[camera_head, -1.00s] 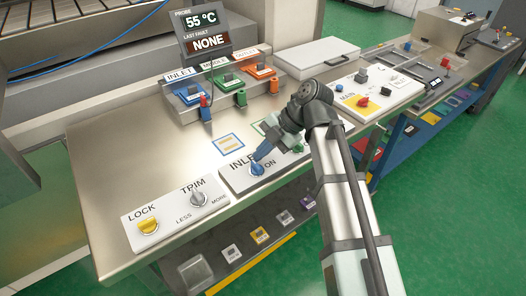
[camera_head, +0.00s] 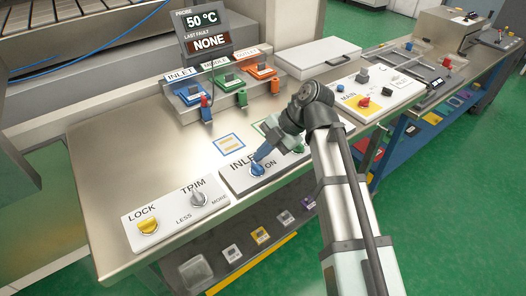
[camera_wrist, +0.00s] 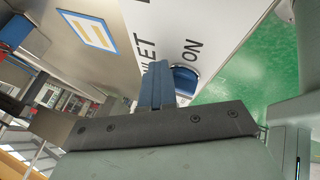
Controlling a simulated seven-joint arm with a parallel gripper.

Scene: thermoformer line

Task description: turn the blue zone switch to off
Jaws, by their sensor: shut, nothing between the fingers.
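The closed fingertips also show in the wrist view (camera_wrist: 158,70), right beside the knob. I cannot tell whether they touch it, nor which way its pointer faces.
A panel with a yellow LOCK knob (camera_head: 148,226) and a grey TRIM knob (camera_head: 198,198) lies to the left. Blue, green and orange units stand behind on a rack. A display (camera_head: 205,32) reads 50 °C and NONE. The bench (camera_head: 120,150) is clear at left.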

